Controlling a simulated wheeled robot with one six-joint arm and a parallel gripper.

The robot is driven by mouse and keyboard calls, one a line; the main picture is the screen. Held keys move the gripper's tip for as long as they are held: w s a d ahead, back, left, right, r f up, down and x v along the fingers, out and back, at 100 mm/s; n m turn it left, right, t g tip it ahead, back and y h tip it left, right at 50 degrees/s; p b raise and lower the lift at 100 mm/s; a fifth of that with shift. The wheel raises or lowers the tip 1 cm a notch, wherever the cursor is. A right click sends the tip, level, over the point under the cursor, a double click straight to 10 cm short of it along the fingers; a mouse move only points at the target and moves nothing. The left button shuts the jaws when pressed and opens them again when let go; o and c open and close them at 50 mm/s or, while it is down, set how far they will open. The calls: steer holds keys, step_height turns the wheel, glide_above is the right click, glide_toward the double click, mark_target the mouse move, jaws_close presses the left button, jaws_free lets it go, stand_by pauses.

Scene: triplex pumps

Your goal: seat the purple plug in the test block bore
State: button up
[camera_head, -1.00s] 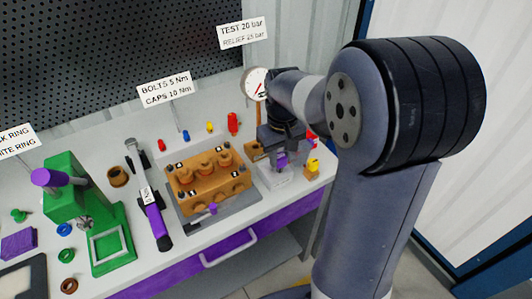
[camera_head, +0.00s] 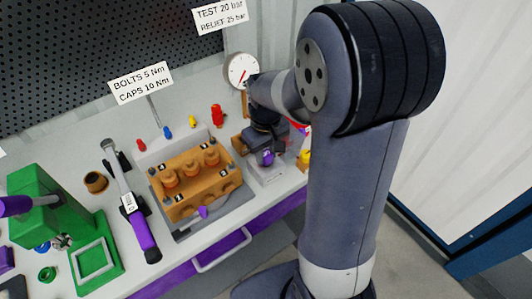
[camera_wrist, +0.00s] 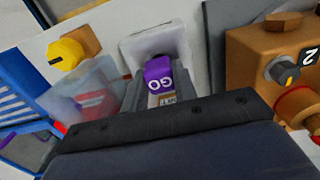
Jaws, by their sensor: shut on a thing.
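The purple plug (camera_wrist: 158,75), marked "GO", is between the jaws of my gripper (camera_wrist: 160,90) in the wrist view. A pale block (camera_wrist: 137,46), which looks like the test block, lies just beyond the plug. In the head view my gripper (camera_head: 265,146) points down over this pale block (camera_head: 268,176), and the purple plug (camera_head: 268,158) shows at the jaws. The gripper is shut on the plug. The bore and the plug's lower end are hidden, so I cannot tell whether the plug is in the bore.
The orange pump block (camera_head: 195,182) stands left of the pale block, with a small purple piece (camera_head: 203,212) at its front. A yellow-topped part (camera_head: 304,160) is close on the right. A gauge (camera_head: 241,70) stands behind. A purple-handled wrench (camera_head: 142,230) lies farther left.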

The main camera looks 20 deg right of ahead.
mark_target(266, 154)
steer(key=shift+f, duration=0.2)
steer(key=shift+f, duration=0.1)
steer(key=shift+f, duration=0.15)
steer(key=o, duration=1)
step_height(266, 154, up, 13)
steer(key=shift+f, duration=0.2)
steer(key=shift+f, duration=0.15)
